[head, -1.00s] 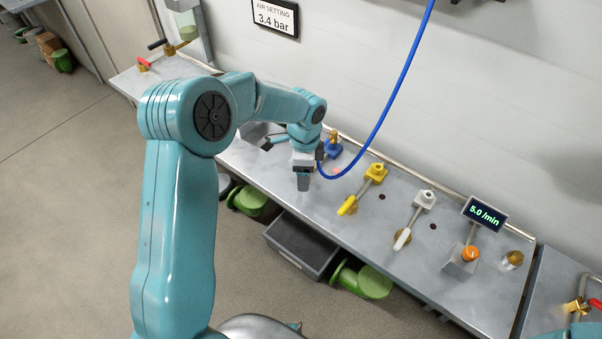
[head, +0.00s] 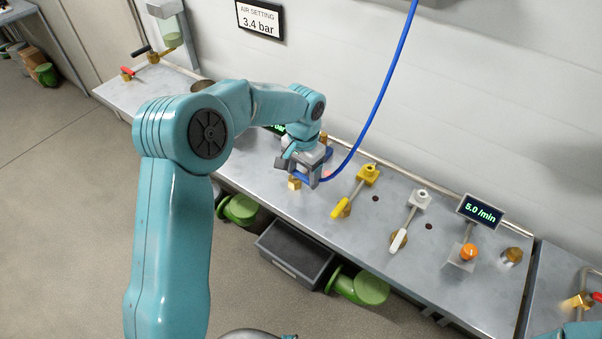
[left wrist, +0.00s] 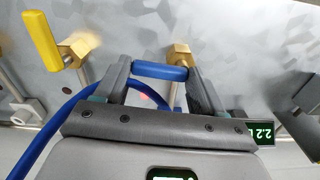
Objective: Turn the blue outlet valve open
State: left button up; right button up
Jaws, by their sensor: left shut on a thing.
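The blue outlet valve's handle (left wrist: 160,71) lies between the two fingers of my left gripper (left wrist: 158,80) in the left wrist view, with brass fitting (left wrist: 178,60) beside its right end. In the head view my left gripper (head: 308,180) is low over the bench, shut on the blue handle. Part of the blue valve body (head: 328,153) shows just behind the gripper; the rest is hidden by my wrist. A brass piece (head: 294,184) shows left of the fingers.
A yellow-handled valve (head: 341,208) and a white-handled valve (head: 398,241) stand to the right on the metal bench (head: 440,290). A blue hose (head: 385,93) hangs down close to my gripper. Farther right are an orange knob (head: 469,251) and a display (head: 481,211) reading 5.0 /min.

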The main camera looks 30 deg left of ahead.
aim_at(303, 175)
pick_arm(q)
jog(key=shift+w+r+n, duration=0.2)
jog(key=shift+w+n, duration=0.1)
jog(key=shift+n, duration=0.3)
jog(key=o, duration=1)
jog(key=shift+o, duration=0.2)
notch_tip(303, 175, up, 16)
jog(key=shift+r+p, duration=0.15)
jog(key=shift+p, duration=0.3)
jog(key=shift+s, duration=0.25)
